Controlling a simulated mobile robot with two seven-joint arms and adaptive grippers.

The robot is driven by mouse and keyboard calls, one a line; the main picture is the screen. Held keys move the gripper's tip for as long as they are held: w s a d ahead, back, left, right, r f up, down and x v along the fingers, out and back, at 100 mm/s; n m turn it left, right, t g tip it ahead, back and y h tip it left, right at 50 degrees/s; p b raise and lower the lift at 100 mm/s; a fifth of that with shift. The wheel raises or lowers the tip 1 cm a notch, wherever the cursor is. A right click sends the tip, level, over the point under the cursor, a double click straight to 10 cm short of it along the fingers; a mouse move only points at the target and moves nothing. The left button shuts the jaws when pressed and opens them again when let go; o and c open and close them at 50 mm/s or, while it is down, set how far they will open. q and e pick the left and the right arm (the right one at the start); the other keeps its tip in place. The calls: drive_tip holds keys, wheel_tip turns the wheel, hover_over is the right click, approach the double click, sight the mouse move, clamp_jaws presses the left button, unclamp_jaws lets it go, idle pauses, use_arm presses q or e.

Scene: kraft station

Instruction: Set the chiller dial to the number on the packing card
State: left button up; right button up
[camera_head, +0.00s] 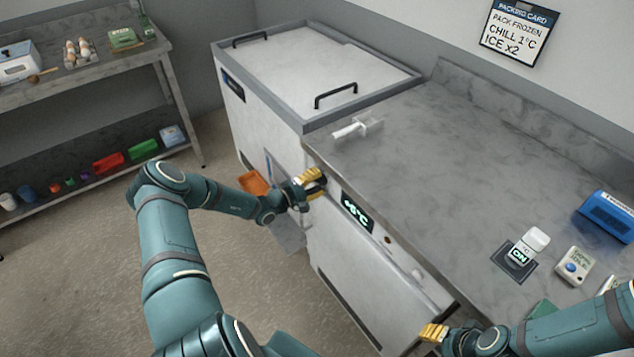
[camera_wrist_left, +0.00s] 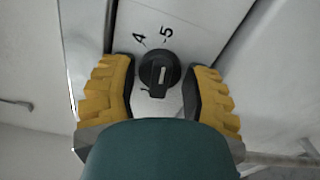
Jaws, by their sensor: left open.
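The packing card (camera_head: 515,35) on the back wall reads "PACK FROZEN, CHILL 1°C, ICE x2". The chiller dial (camera_wrist_left: 158,74) is a round black knob with a pale pointer line, on a light panel marked 4 and 5. The line points roughly toward the 5. My left gripper (camera_wrist_left: 163,80) is open, with one yellow-and-black finger on each side of the dial; contact is not clear. In the head view the left gripper (camera_head: 313,182) hides the dial, beside the chiller's display (camera_head: 357,213), which seems to read +5°C or +6°C. My right gripper (camera_head: 433,333) is at the lower right, its opening unclear.
A steel worktop (camera_head: 440,140) runs above the chiller front, with a white scoop (camera_head: 357,129) near its edge. A chest freezer (camera_head: 300,70) stands beyond. An orange bin (camera_head: 254,183) is near my left wrist. A blue box (camera_head: 607,215) is at the right.

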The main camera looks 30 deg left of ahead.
use_arm(q)
clamp_jaws()
drive_tip(key=shift+s+r, duration=0.1)
